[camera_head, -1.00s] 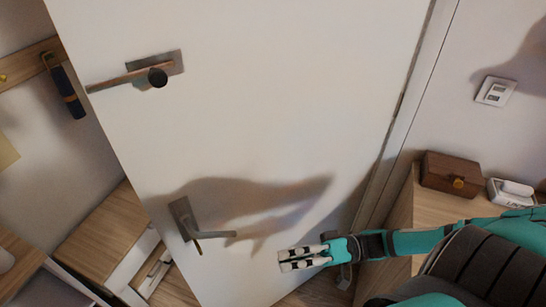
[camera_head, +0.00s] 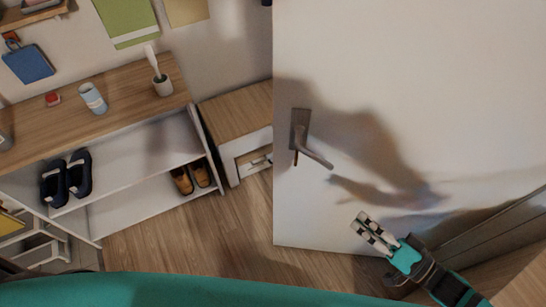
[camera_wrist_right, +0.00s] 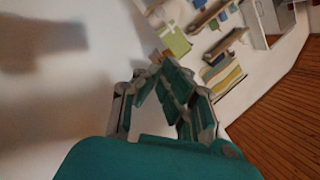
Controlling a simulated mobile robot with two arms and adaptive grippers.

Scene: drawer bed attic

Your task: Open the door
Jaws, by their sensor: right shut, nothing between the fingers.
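The white door (camera_head: 420,90) fills the right half of the head view. Its free edge stands clear of any frame, with floor and furniture visible to the left of it. A grey lever handle (camera_head: 315,152) is on the door near that edge. My right gripper (camera_head: 361,222), teal with black and white fingers, is shut and empty, below and right of the handle and apart from it. The right wrist view shows the same gripper (camera_wrist_right: 160,70) beside a pale surface, with the handle out of sight there. My left gripper is not in view; a teal part of mine crosses the bottom.
A shoe rack (camera_head: 125,178) with dark and tan shoes stands at the left, carrying a cup (camera_head: 93,98) and a brush holder (camera_head: 162,85). A wooden-topped cabinet (camera_head: 236,112) stands beside the door's free edge. Bare wooden floor (camera_head: 190,245) lies in front.

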